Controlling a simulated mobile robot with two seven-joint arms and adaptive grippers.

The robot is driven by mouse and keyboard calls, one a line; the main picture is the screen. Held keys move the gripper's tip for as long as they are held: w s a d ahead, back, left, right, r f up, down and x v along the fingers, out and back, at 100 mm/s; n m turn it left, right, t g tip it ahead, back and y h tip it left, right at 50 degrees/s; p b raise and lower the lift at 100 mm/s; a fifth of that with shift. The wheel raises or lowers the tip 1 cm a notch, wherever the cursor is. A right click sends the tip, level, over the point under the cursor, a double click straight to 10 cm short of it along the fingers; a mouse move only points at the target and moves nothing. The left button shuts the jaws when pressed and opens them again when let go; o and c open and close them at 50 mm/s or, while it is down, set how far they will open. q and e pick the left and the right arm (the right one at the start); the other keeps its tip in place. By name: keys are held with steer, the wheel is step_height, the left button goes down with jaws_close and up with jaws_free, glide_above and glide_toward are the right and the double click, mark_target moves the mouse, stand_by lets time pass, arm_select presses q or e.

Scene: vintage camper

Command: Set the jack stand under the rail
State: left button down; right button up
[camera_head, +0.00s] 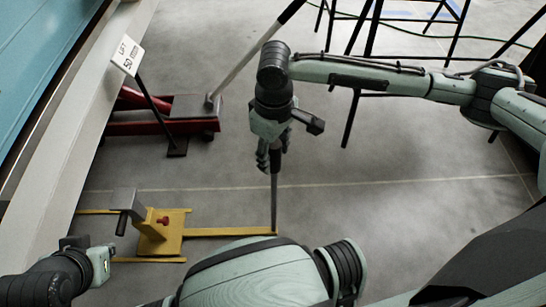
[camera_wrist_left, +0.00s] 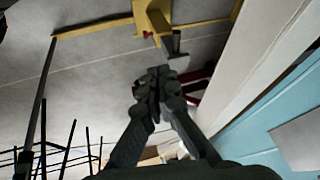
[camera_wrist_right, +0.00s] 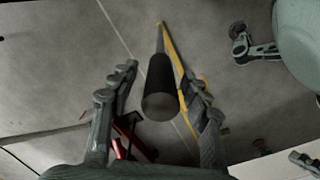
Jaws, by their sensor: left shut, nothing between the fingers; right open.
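The yellow jack stand (camera_head: 172,228) stands on the floor beside the camper's pale rail (camera_head: 62,150), with a grey head and a red knob. A long yellow bar runs right from it to an upright rod (camera_head: 274,205) with a black grip (camera_wrist_right: 160,88). My right gripper (camera_head: 270,155) is open, its fingers on either side of the grip. Contact cannot be told. My left gripper (camera_wrist_left: 158,88) is shut and empty near the stand's head; its wrist shows at the lower left of the head view. The left wrist view shows the jack stand (camera_wrist_left: 152,18) beyond the fingertips.
A red floor jack (camera_head: 150,122) with a long slanted handle stands at the rail behind the stand. A white LIFT sign (camera_head: 127,55) is beside the rail. Black metal legs (camera_head: 370,40) and a green cable are at the back. The floor right of the rod is clear.

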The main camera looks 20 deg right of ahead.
arm_select(q)
steer(key=shift+w+d+r+t+h, duration=0.15)
steer(key=shift+w+d+t, duration=0.2)
steer(key=shift+w, duration=0.15)
steer(key=shift+w+d+r+t+h, duration=0.15)
steer(key=shift+w+d+t, duration=0.15)
steer(key=shift+w, duration=0.2)
arm_select(e)
steer(key=shift+f, duration=1)
jaws_close()
